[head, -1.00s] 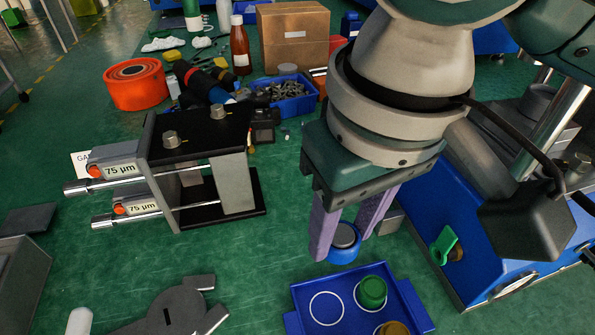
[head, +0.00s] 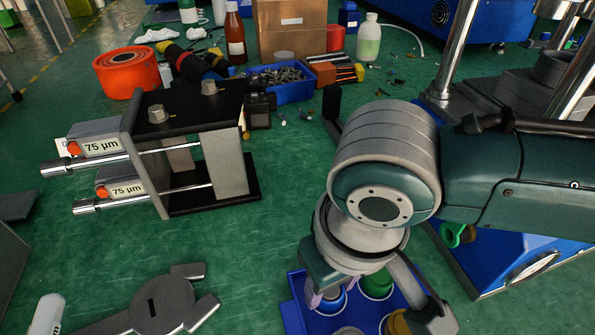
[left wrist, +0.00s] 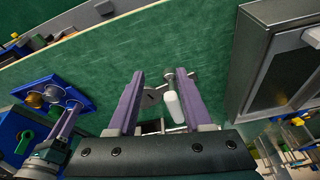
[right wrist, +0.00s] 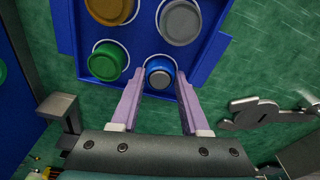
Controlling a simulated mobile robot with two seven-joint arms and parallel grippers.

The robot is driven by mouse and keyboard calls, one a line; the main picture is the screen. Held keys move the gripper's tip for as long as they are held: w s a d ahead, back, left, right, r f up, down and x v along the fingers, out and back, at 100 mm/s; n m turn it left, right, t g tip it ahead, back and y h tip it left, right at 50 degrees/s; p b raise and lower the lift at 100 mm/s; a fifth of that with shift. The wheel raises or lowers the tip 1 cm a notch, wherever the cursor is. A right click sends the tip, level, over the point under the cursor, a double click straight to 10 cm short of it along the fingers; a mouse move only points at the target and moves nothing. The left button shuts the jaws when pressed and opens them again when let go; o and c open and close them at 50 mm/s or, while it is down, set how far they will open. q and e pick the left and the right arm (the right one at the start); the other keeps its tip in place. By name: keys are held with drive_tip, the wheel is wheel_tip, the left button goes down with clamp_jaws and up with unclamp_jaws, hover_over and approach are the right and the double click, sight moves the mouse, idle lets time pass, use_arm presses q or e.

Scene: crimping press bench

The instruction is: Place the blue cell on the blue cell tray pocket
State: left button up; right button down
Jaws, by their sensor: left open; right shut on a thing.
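The blue cell (head: 332,299) stands at the far-left pocket of the blue tray (head: 292,311). In the right wrist view the blue cell (right wrist: 160,74) sits upright within the white ring of that pocket. My right gripper (right wrist: 161,78) is shut on the blue cell, one purple finger on each side. Whether its base touches the pocket floor is hidden. In the head view my right wrist covers part of the tray. My left gripper (left wrist: 159,74) is open and empty, seen only in its own wrist view, away from the tray.
The tray also holds a green cell (right wrist: 106,61), a gold cell (right wrist: 111,8) and a grey cell (right wrist: 180,21). A black gauge stand (head: 190,150) is at left. A flat grey tool (head: 165,306) lies left of the tray. A blue press base (head: 500,262) is at right.

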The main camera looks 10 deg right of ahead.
sight(338, 300)
drive_tip(key=c, duration=0.7)
unclamp_jaws()
drive_tip(key=shift+f, duration=0.1)
wheel_tip(338, 300, up, 12)
drive_tip(key=s+p, duration=0.1)
drive_tip(key=p, duration=0.3)
drive_tip(key=s+a+r+n+t+y, duration=0.1)
drive_tip(key=s+a+y, duration=0.2)
drive_tip(key=s+a, duration=0.15)
drive_tip(key=s+d+h, duration=0.1)
drive_tip(key=s+d, duration=0.1)
drive_tip(key=d, duration=0.2)
drive_tip(key=s+d+m+h, duration=0.1)
drive_tip(key=s+d, duration=0.1)
drive_tip(key=d, duration=0.3)
drive_tip(key=s+d+f+t+h, duration=0.1)
drive_tip(key=s+d, duration=0.1)
drive_tip(key=d, duration=0.3)
drive_tip(key=shift+s+m, duration=0.25)
drive_tip(key=shift+m, duration=0.05)
